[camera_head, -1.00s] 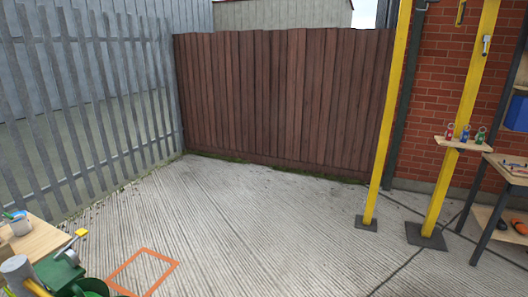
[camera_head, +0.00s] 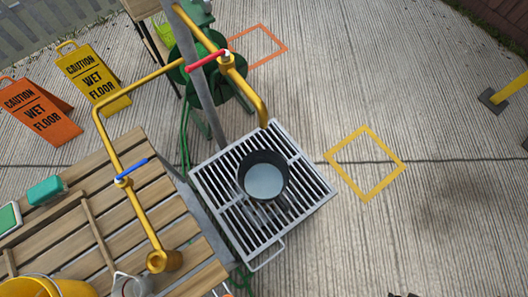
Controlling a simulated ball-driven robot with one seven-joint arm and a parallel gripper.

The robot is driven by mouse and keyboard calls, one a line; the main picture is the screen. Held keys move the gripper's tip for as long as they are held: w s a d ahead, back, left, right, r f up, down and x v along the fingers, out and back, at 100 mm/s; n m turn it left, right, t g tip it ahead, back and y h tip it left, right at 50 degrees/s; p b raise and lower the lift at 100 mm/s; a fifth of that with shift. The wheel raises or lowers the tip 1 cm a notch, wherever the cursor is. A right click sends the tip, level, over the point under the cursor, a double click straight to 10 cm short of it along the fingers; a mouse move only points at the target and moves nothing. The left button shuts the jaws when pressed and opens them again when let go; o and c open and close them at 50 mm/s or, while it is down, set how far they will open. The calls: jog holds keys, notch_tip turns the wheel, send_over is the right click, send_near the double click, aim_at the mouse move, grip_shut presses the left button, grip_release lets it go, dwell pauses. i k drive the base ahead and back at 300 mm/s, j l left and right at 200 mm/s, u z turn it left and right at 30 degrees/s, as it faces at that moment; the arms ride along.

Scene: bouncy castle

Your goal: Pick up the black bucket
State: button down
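The black bucket (camera_head: 244,190) stands upright on a grey metal grate (camera_head: 318,197), seen from above near the middle of the head view. Its open top shows a pale grey-blue inside; I cannot tell whether that is water or the bottom. A yellow pipe spout (camera_head: 264,110) with a red lever ends just behind the bucket, near the grate's far edge. My gripper cannot be made out in this view.
A slatted wooden table (camera_head: 150,215) with a yellow pipe and blue lever is left of the grate. A yellow bucket (camera_head: 45,288) is at its near end. Two wet-floor signs (camera_head: 92,78) stand at upper left. Concrete right of the grate is open, with a yellow floor square (camera_head: 385,143).

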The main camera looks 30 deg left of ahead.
aim_at(263, 174)
jog(key=k+u, duration=0.35)
jog(key=k+j+u, duration=0.1)
jog(key=k+u, duration=0.3)
jog(key=i, duration=0.1)
